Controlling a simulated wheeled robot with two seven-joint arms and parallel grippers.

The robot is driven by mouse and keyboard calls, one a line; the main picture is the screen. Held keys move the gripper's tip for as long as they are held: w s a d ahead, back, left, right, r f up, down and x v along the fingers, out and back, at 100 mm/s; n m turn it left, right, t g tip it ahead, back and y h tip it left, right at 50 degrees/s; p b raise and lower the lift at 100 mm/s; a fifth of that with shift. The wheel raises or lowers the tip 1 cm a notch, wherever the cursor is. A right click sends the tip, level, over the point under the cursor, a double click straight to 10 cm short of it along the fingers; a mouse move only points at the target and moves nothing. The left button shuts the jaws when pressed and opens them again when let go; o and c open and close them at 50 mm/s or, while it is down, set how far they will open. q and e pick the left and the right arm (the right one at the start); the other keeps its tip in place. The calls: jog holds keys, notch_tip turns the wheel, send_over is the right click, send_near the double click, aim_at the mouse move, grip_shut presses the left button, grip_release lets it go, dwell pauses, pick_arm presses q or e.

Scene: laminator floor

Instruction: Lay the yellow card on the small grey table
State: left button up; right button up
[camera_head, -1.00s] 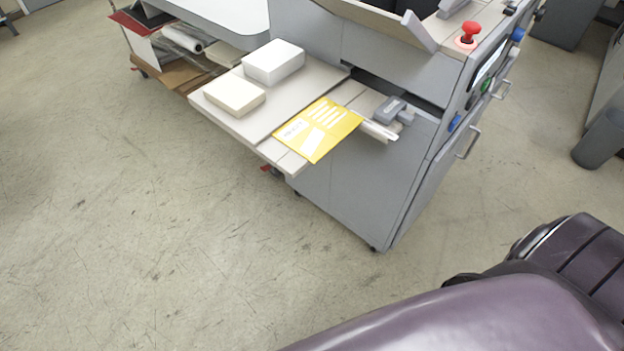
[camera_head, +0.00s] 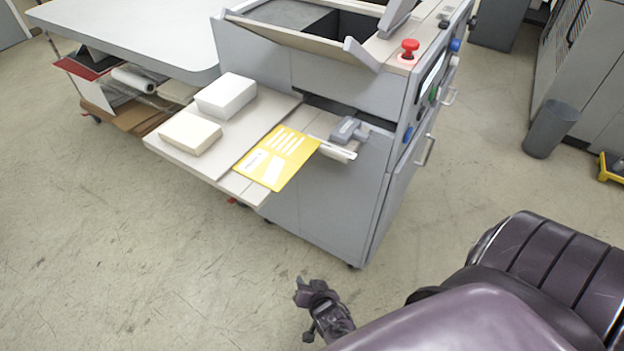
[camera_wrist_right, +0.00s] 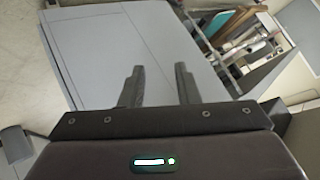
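The yellow card (camera_head: 277,158) lies flat on the beige side shelf (camera_head: 216,158) of the grey machine, near the shelf's right end, beside a grey clamp-like part (camera_head: 348,130). My right gripper (camera_head: 309,292) is low in front of the machine, apart from the card and nearer to me. In the right wrist view its two fingers (camera_wrist_right: 157,88) stand apart with nothing between them. A pale grey table top (camera_head: 130,30) shows at the upper left; I cannot tell whether it is the small grey table. My left gripper is out of view.
A white block (camera_head: 226,95) and a cream block (camera_head: 190,133) sit on the shelf left of the card. The machine has a red knob (camera_head: 409,47) on top. A grey bin (camera_head: 551,130) stands at right. The floor (camera_head: 130,270) at lower left is clear.

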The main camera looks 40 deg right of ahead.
jog(key=w+d+r+m+t+h, duration=0.1)
jog(key=r+m, duration=0.3)
jog(key=r, duration=0.6)
jog(key=w+d+r+m+t+h, duration=0.2)
jog(key=w+d+r+m+h, duration=0.1)
jog(key=r, duration=0.7)
jog(key=w+d+r+m+t+h, duration=0.2)
jog(key=w+d+r+m, duration=0.1)
jog(key=r+m, duration=0.4)
notch_tip(320, 180, up, 3)
jog(key=shift+w+d+f+h, duration=0.1)
jog(key=shift+w+d+h, duration=0.2)
jog(key=shift+w, duration=0.25)
jog(key=p+x, duration=0.2)
jog(key=x, duration=0.5)
jog(key=shift+w+t+p, duration=0.3)
jog(key=shift+w+p, duration=0.1)
grip_shut()
